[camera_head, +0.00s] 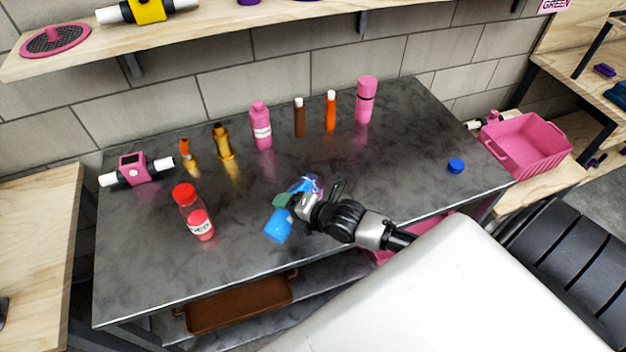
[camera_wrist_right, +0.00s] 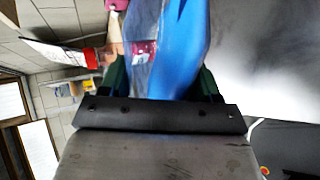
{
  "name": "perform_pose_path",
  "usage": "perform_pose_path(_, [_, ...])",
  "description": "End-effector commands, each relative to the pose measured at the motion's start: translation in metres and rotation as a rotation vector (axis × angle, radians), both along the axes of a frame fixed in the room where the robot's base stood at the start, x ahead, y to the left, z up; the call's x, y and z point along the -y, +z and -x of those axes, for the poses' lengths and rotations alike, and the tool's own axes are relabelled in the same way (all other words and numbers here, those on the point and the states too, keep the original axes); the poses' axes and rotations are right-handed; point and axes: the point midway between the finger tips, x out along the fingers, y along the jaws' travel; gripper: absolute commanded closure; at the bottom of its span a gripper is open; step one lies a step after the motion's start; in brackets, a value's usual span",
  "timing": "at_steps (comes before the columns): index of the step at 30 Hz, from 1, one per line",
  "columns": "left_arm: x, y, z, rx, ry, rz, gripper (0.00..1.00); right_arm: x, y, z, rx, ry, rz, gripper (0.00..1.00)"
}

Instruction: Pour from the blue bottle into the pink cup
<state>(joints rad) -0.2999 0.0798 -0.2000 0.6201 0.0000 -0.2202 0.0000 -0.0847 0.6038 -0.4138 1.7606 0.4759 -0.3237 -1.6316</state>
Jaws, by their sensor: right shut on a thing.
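My right gripper (camera_head: 296,204) is shut on the blue bottle (camera_head: 278,227) over the middle of the dark table. The bottle has a solid blue part at lower left and a clear part at upper right, and it looks tilted. In the right wrist view, the bottle (camera_wrist_right: 178,50) fills the space between the green finger pads, partly clear and partly blue. I cannot make out a pink cup for certain. A pink cylinder (camera_head: 366,101) stands upright at the back of the table, apart from the gripper. My left gripper is not in view.
A red-capped bottle (camera_head: 194,213) stands left of the held bottle. A pink bottle (camera_head: 261,126) and several small orange and brown bottles line the back. A blue cap (camera_head: 456,166) lies at the right. A pink crate (camera_head: 528,143) sits beyond the table's right end.

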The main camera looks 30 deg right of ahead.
Motion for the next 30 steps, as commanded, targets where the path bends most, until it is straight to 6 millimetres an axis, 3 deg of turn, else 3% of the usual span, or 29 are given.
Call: perform_pose_path(30, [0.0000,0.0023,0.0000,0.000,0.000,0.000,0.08,0.0001,0.0054,-0.0007,-0.014,0.001,-0.033,0.70])
